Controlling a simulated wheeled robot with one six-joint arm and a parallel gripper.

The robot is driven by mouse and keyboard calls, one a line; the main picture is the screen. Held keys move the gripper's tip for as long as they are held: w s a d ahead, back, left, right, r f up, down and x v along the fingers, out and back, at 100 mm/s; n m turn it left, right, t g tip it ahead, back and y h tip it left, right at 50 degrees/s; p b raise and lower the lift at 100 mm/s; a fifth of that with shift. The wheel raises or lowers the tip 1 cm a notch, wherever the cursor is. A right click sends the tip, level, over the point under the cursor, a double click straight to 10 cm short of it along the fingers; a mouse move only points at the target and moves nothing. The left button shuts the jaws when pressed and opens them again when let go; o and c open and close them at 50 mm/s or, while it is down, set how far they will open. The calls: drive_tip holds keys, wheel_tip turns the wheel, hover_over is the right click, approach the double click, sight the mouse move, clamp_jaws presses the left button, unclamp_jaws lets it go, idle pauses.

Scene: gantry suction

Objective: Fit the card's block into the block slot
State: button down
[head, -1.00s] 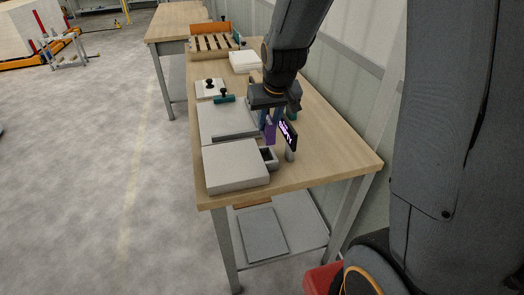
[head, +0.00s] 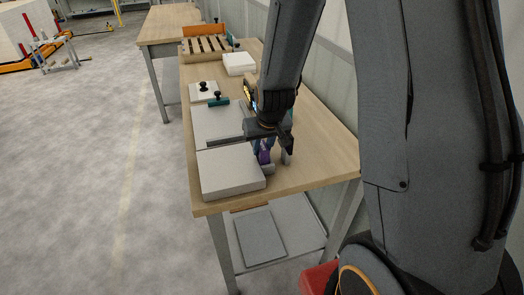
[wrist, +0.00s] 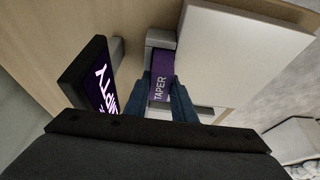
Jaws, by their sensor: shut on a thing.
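My gripper (head: 264,147) is shut on a purple block (head: 264,154) beside the near end of the bench. In the wrist view the block (wrist: 161,72) sits between my fingers (wrist: 160,98) and bears the word TAPER. The grey slot holder (wrist: 160,38) shows around the block's far end, against the pale box. I cannot tell how far the block is inside it. In the head view my gripper hides most of the card and slot.
The pale box (head: 232,173) is close to the right of the block in the wrist view. A pale flat panel (head: 215,123), a teal-handled piece (head: 219,101) and a black-knobbed plate (head: 203,90) lie farther back. The bench's (head: 325,150) right side is clear.

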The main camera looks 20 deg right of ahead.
drive_tip(key=shift+f, duration=0.35)
drive_tip(key=shift+f+b, duration=0.4)
drive_tip(key=shift+b, duration=0.1)
